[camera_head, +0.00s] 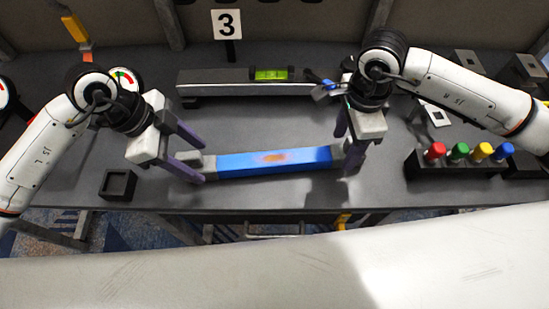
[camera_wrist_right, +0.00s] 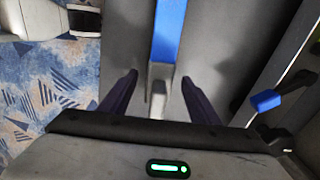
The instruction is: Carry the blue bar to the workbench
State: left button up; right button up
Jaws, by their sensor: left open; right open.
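The blue bar (camera_head: 275,160) lies on the dark grey table, with an orange-brown patch at its middle and grey ends. In the head view my left gripper (camera_head: 188,158) is open at the bar's left grey end. My right gripper (camera_head: 348,143) is open at the bar's right end. In the right wrist view the bar (camera_wrist_right: 169,35) runs up from its grey end, which lies between the two open fingers (camera_wrist_right: 160,95) with gaps on both sides. I cannot tell which surface is the workbench.
Behind the bar is a long grey level (camera_head: 220,82) with a green vial and a blue-tipped lever (camera_head: 328,86). A rack (camera_head: 455,163) with coloured knobs stands right. A small black tray (camera_head: 118,185) sits left.

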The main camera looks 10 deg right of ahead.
aim_at(204, 163)
pick_arm(q)
jog(key=shift+x, duration=1.8)
pick_arm(e)
jog(key=shift+f, duration=1.8)
pick_arm(q)
grip_shut()
pick_arm(e)
grip_shut()
pick_arm(q)
jog(key=shift+r, duration=0.1)
pick_arm(e)
jog(key=shift+r, duration=0.1)
